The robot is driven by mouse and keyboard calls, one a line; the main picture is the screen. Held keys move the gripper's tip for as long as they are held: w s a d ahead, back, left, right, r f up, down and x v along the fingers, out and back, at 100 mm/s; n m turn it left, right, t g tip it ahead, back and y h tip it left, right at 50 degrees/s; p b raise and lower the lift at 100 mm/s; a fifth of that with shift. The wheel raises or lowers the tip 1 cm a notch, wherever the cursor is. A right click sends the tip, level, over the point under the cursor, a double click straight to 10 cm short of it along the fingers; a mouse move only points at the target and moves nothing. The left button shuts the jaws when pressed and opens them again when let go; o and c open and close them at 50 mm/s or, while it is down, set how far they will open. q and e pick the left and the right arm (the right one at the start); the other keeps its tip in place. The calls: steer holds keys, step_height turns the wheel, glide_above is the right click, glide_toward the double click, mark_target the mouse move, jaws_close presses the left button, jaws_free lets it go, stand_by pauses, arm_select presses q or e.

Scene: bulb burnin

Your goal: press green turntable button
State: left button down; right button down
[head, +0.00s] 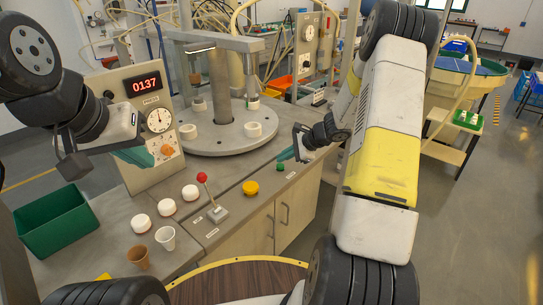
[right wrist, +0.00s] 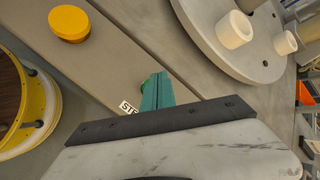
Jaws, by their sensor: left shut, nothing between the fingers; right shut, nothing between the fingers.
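The green button (head: 280,167) sits on the grey bench strip near its front edge, right of the yellow button (head: 251,188). My right gripper (head: 285,155) is shut and empty, its teal fingertips just above and behind the green button in the head view. The round grey turntable (head: 223,139) carries white cups. My left gripper (head: 135,156) is shut and empty, in front of the gauge panel.
A red-knobbed lever (head: 203,178) stands left of the yellow button. White round pieces (head: 141,223) and paper cups (head: 165,238) are on the bench at left. A green bin (head: 58,225) is at far left. The gauge panel (head: 147,120) reads 0137.

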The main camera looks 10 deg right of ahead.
mark_target(283, 166)
steer(key=shift+f, duration=0.4)
steer(key=shift+f, duration=0.5)
stand_by(0.6)
steer(key=shift+r, duration=3.45)
